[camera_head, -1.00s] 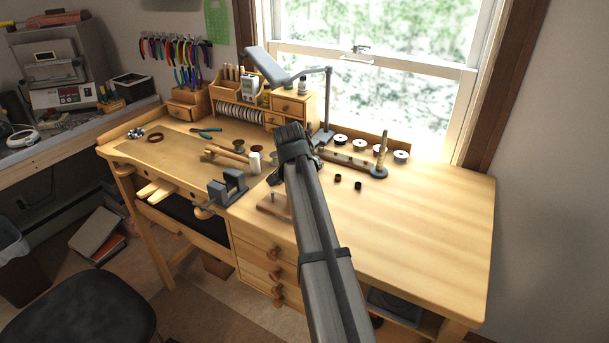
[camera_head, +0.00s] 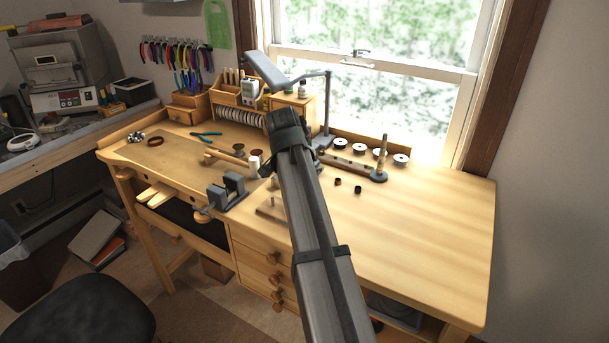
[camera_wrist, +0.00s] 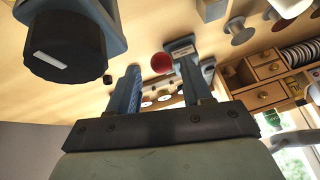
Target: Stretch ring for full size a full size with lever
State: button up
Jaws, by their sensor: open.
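My gripper (camera_wrist: 158,58) is open in the wrist view, its two blue-grey fingers apart. A red ball (camera_wrist: 162,63) shows between the fingertips; it looks like a lever's knob, and I cannot tell whether a finger touches it. A large black knob (camera_wrist: 66,46) with a white mark sits close at the upper left of the wrist view. Two small dark rings (camera_head: 338,181) (camera_head: 358,189) lie apart on the bench right of my arm. In the head view my arm hides the gripper's fingers and whatever stands directly behind them; no whole stretcher is clear.
The wooden bench (camera_head: 430,220) is clear at the right. An upright tapered rod (camera_head: 382,155) and several spools (camera_head: 360,149) stand near the window. A grey vise-like block (camera_head: 228,192) is left of my arm. A lamp (camera_head: 268,72) and small drawers (camera_wrist: 262,95) are behind.

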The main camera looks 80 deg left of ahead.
jog(key=v, duration=0.6)
jog(key=shift+r, duration=0.2)
jog(key=shift+d, duration=0.1)
jog(key=shift+c, duration=0.2)
